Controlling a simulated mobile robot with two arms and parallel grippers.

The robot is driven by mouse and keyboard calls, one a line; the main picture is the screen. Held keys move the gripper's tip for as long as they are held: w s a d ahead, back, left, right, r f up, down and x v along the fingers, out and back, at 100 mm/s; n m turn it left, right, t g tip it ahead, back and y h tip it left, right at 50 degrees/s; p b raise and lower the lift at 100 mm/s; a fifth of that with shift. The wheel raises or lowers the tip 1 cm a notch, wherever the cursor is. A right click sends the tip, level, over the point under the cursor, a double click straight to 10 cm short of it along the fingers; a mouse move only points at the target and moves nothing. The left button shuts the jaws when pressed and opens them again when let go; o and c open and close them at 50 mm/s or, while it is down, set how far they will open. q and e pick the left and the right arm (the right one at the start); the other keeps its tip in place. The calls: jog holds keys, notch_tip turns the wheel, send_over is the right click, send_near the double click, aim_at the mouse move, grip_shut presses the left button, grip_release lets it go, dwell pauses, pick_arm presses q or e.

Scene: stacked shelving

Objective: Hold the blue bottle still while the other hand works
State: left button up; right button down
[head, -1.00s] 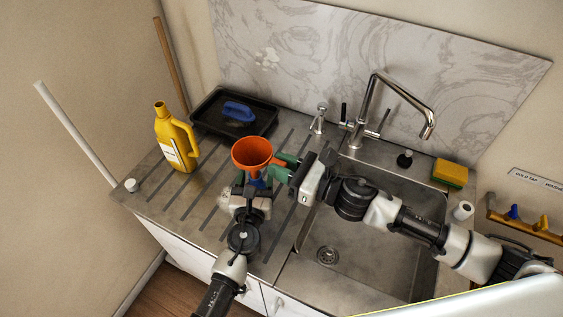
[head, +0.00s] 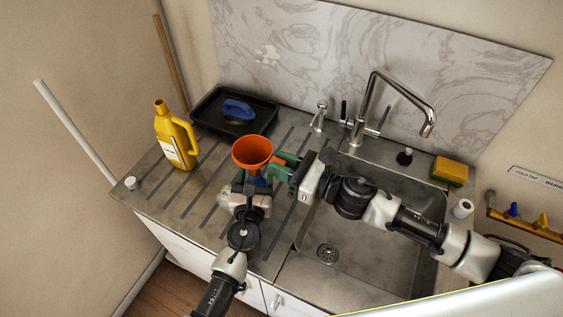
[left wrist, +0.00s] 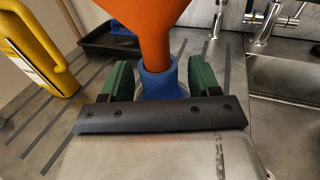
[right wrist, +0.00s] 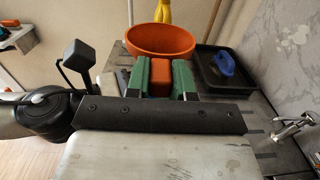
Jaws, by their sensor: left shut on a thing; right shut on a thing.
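The blue bottle (left wrist: 163,82) stands between the green finger pads of my left gripper (head: 254,184), which is shut on it. In the head view it is mostly hidden by the funnel and my left gripper. An orange funnel (head: 252,151) sits above the bottle, and its spout meets the bottle's mouth in the left wrist view (left wrist: 152,35). My right gripper (head: 284,168) comes in from the right and is shut on the funnel's orange tab (right wrist: 160,82). I cannot tell how deep the spout goes.
A yellow jug (head: 174,138) stands on the ribbed drainer at left. A black tray (head: 213,133) with a blue-handled item (head: 238,110) lies behind. The sink basin (head: 355,237) and tap (head: 370,100) are at right, with a yellow-green sponge (head: 450,171). The drainer's front left is mostly clear.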

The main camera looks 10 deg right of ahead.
jog(key=shift+f, duration=1.1)
dwell(1.1)
dwell(0.4)
jog(key=c, duration=1.2)
grip_release()
jog(key=shift+r, duration=0.1)
jog(key=shift+r, duration=0.9)
jog(key=o, duration=0.6)
